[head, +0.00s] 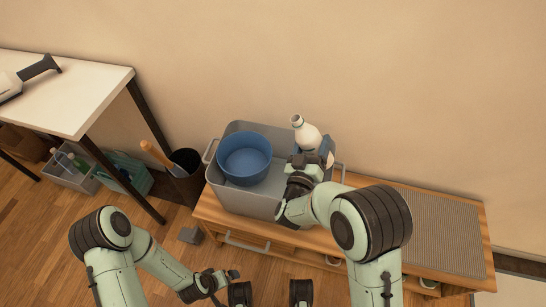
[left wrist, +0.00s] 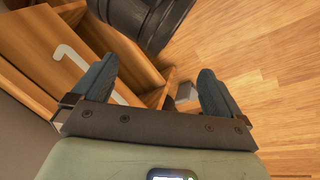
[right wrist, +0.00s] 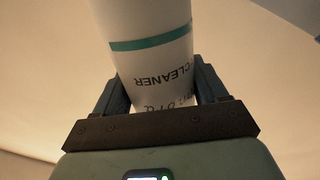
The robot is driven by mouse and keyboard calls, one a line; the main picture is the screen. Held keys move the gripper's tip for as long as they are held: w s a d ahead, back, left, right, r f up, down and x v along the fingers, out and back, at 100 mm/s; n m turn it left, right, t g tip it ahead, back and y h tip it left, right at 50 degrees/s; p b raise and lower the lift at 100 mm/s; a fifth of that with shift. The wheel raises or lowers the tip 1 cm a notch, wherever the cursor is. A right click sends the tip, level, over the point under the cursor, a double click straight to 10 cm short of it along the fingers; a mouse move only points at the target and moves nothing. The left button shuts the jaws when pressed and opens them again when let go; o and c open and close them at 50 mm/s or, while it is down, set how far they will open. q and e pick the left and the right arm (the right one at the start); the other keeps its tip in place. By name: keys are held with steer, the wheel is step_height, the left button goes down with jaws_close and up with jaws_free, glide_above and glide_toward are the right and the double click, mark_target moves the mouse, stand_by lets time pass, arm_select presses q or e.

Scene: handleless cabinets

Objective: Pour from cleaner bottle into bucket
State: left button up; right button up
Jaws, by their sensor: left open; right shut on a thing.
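The white cleaner bottle (head: 307,134) is tilted, its neck toward the upper left, above the right part of a grey tub. In the right wrist view the bottle (right wrist: 150,60) shows a teal band and upside-down CLEANER lettering between the fingers. My right gripper (head: 316,153) is shut on it; its fingers are partly hidden by my arm. The blue bucket (head: 245,158) stands upright in the left part of the tub, to the left of the bottle; no liquid is visible in it. My left gripper (head: 220,283) is open and empty, low in front of the bench; it also shows in the left wrist view (left wrist: 158,90).
The grey tub (head: 222,193) sits on a wooden bench (head: 440,205) against the wall. A dark bin (head: 190,185) stands left of the bench. A white table (head: 75,90) is at the left, with crates (head: 70,178) below. Open floor lies in front.

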mark_target(320, 136)
steer(key=shift+a+f+n+t, duration=0.15)
steer(key=shift+n+t, duration=0.15)
steer(key=shift+n, duration=0.6)
steer(key=r+p, duration=0.1)
steer(key=r+n+p, duration=0.1)
steer(key=r, duration=0.1)
steer(key=d+r+n+p, duration=0.1)
steer(key=shift+s+r+y+p, duration=0.15)
steer(key=shift+r+y+p, duration=0.15)
steer(key=shift+r, duration=0.05)
steer(key=shift+f+n, duration=0.1)
steer(key=shift+n, duration=0.3)
steer(key=shift+d+f+n+t, duration=0.15)
steer(key=shift+f+n+t, duration=0.05)
steer(key=shift+n+t, duration=0.1)
steer(key=shift+d+r+n+y, duration=0.15)
steer(key=shift+d+n+y, duration=0.15)
steer(key=shift+n, duration=0.1)
steer(key=shift+f, duration=0.2)
arm_select(q)
steer(key=s+d+r+g+h, duration=0.1)
steer(key=s+d+r+g, duration=0.1)
steer(key=s+r, duration=0.2)
steer(key=shift+s+d+r, duration=0.25)
steer(key=shift+s+d, duration=0.1)
steer(key=shift+s, duration=0.55)
